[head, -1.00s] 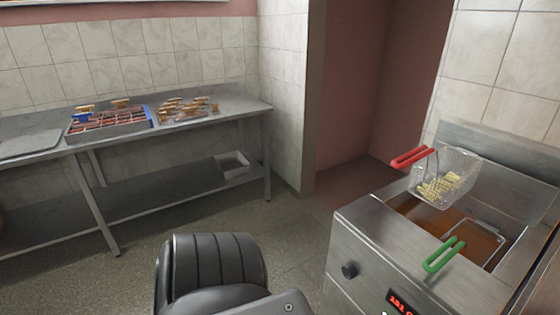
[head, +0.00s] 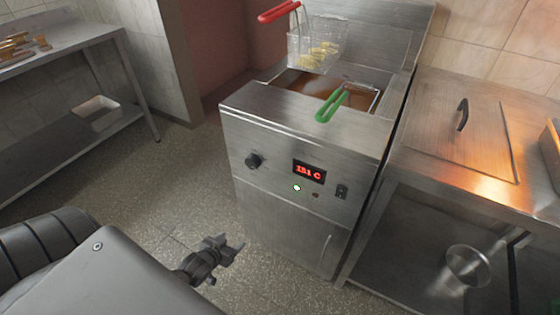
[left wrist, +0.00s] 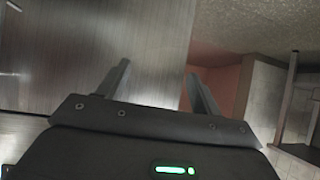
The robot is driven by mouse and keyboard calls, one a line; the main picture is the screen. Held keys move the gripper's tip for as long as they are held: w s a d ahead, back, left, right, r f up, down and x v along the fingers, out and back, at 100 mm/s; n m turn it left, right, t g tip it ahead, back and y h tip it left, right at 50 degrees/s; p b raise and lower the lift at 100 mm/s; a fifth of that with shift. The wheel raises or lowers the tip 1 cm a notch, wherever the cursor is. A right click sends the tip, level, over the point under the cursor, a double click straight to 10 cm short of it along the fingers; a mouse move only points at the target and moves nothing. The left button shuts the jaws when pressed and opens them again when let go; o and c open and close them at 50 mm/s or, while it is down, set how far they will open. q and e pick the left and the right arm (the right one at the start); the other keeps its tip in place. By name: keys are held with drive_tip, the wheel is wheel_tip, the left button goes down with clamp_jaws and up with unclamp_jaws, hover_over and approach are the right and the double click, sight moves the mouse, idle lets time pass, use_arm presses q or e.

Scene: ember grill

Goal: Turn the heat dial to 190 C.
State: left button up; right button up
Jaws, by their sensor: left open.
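The black heat dial (head: 254,161) is a round knob on the left of the steel fryer's front panel (head: 285,205). To its right a red display (head: 309,171) appears to read 181 C, though the digits are small. A green light (head: 297,188) glows below the display. My left gripper (head: 236,245) is low in front of the fryer, below the dial and apart from it. In the left wrist view its two fingers (left wrist: 160,90) are spread with nothing between them, facing steel panelling. The dial does not show there. My right gripper is in no view.
A fry basket (head: 318,48) with a red handle sits raised over the oil, and a green handle (head: 332,105) reaches over the fryer's front edge. A steel counter (head: 450,150) adjoins on the right. The floor left of the fryer is clear.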

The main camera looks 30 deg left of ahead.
use_arm(q)
drive_tip(key=w+a+r+t+b, duration=0.1)
drive_tip(key=w+r+t+b, duration=0.3)
drive_tip(key=r, duration=0.8)
drive_tip(key=t+h+b, duration=0.1)
drive_tip(key=t+b, duration=0.2)
approach(250, 165)
drive_tip(key=shift+m, duration=0.4)
drive_tip(key=w, duration=0.7)
drive_tip(key=shift+w, duration=0.8)
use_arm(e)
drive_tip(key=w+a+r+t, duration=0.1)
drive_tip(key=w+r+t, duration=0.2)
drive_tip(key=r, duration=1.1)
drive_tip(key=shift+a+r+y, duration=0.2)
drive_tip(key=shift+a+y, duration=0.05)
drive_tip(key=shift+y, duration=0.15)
use_arm(q)
drive_tip(key=shift+c, duration=0.5)
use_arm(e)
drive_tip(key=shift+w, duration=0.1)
